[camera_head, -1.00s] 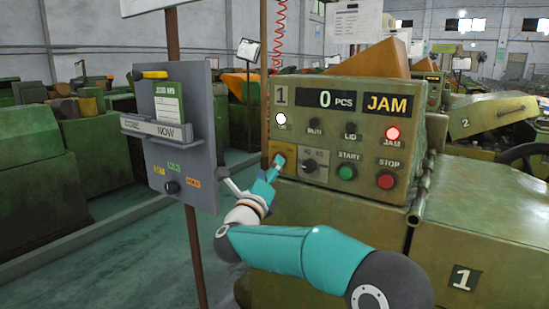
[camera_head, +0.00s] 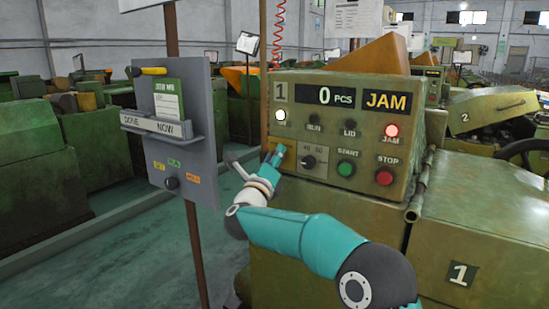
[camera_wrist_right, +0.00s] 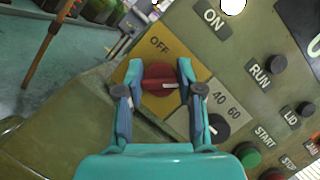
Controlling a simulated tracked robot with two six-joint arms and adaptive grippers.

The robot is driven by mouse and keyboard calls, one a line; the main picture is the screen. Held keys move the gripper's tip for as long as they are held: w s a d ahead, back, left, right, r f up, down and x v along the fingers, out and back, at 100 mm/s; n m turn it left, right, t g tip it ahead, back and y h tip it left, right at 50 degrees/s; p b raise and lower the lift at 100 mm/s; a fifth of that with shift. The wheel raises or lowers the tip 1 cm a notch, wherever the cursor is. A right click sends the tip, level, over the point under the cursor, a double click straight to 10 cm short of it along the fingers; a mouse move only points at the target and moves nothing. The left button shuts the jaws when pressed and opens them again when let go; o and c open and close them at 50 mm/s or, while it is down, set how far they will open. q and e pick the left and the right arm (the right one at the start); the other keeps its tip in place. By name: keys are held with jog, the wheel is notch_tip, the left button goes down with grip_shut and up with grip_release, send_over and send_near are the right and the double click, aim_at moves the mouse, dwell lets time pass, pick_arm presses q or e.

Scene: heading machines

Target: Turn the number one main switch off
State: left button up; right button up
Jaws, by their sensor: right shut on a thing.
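The number one main switch is a red knob (camera_wrist_right: 160,82) on a yellow plate (camera_wrist_right: 190,66) in the right wrist view. The plate reads OFF above the knob, and ON stands on the panel beyond it. A white mark on the knob points to the right of that view. My right gripper (camera_wrist_right: 159,74) is shut on the knob, one finger at each side. In the head view my right gripper (camera_head: 273,154) is at the left end of the green control panel (camera_head: 340,90) and hides the knob; a bit of the yellow plate (camera_head: 289,160) shows. My left gripper is not in view.
Close to the switch are the 40/60 selector (camera_head: 309,162), the green START button (camera_head: 346,169) and the red STOP button (camera_head: 384,177). The display reads 0 PCS and JAM. The white lamp (camera_head: 281,115) and red JAM lamp (camera_head: 391,131) are lit. A grey board (camera_head: 165,150) stands left.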

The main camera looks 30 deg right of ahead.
jog(key=shift+c, duration=0.4)
jog(key=shift+a+n, duration=0.1)
jog(key=shift+n, duration=0.3)
jog(key=shift+n+y+p, duration=0.45)
jog(key=shift+n+y, duration=0.15)
jog(key=shift+n, duration=0.5)
jog(key=shift+n+y+p, duration=0.4)
jog(key=shift+n+p, duration=0.2)
jog(key=shift+n, duration=0.4)
jog(key=n+g+y+p, duration=0.1)
jog(key=n+p, duration=0.2)
jog(key=p, duration=0.4)
jog(key=n+g+y+p, duration=0.1)
jog(key=n+p, duration=0.3)
jog(key=p, duration=0.2)
jog(key=n+g+y+p, duration=0.1)
jog(key=n+p, duration=0.3)
jog(key=p, duration=0.3)
jog(key=shift+a+f+g+p, duration=0.1)
jog(key=shift+g+p, duration=0.2)
jog(key=shift+p, duration=0.05)
jog(key=shift+f+n+p, duration=0.1)
jog(key=shift+n+p, duration=0.4)
jog(key=shift+p, duration=0.2)
jog(key=shift+f, duration=0.2)
jog(key=shift+g, duration=0.3)
